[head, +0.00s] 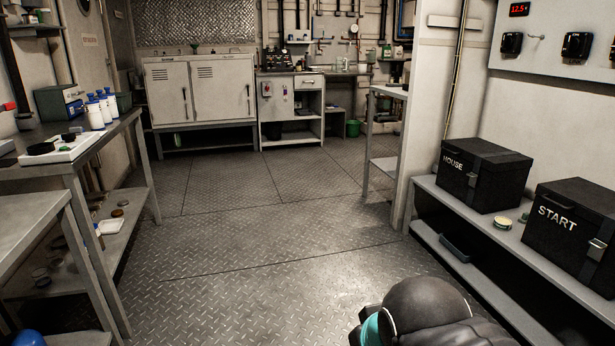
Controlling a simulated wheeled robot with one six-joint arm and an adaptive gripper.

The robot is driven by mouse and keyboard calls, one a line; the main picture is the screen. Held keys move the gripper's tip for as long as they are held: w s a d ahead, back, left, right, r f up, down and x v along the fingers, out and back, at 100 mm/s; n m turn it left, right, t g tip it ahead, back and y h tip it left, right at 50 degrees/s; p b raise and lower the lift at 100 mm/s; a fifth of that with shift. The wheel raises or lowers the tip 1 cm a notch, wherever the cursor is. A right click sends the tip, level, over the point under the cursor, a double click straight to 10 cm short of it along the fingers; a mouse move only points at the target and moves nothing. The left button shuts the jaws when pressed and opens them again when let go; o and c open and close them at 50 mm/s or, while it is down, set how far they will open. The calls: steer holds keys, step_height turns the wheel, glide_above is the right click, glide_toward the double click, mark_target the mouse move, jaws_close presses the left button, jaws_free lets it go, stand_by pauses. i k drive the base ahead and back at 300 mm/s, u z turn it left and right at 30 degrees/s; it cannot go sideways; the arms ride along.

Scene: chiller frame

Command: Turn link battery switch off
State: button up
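A pale panel (548,60) on the right wall carries black switch-like units. One (511,43) is at the panel's left, under a red-lit display (519,9) that reads about 12.5. A second black unit (577,45) is to its right, and a sliver of a third shows at the right picture edge. I cannot tell which is the link battery switch, or how each is set. A small hook-like part (537,37) sits between the first two. My dark arm shows at the bottom right, below and left of the panel; my gripper's fingers are not in view.
Black battery boxes marked HOUSE (480,172) and START (566,226) stand on a shelf (465,222) below the panel. A round tin (502,223) lies between them. Benches (60,175) line the left. The tread-plate floor (250,230) between is clear.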

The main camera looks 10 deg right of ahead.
mark_target(573, 44)
steer(key=z, duration=0.15)
steer(key=i, duration=1.85)
steer(key=z, duration=0.95)
steer(key=i, duration=1.15)
steer(key=z, duration=1.8)
steer(key=i, duration=0.95)
steer(key=z, duration=0.5)
